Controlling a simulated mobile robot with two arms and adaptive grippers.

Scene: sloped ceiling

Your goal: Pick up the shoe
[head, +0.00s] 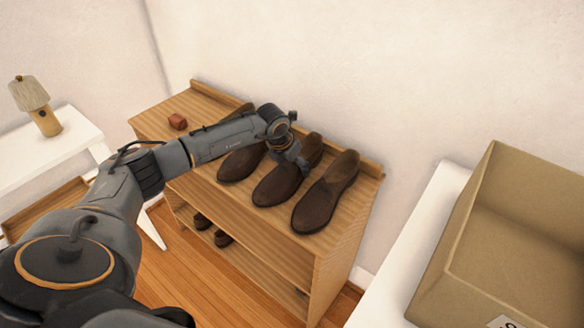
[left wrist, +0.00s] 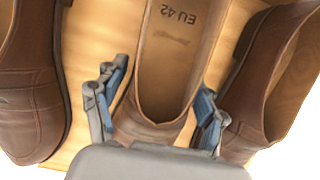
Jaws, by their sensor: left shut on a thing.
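The neighbouring shoes are close to both fingers. My right gripper is not in view.
The wooden rack (head: 320,258) has smaller dark shoes (head: 223,239) on a lower shelf. A small reddish block (head: 178,121) lies on its top. An open cardboard box (head: 510,225) stands on a white table (head: 440,205) at right. A lamp (head: 42,108) stands at left.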

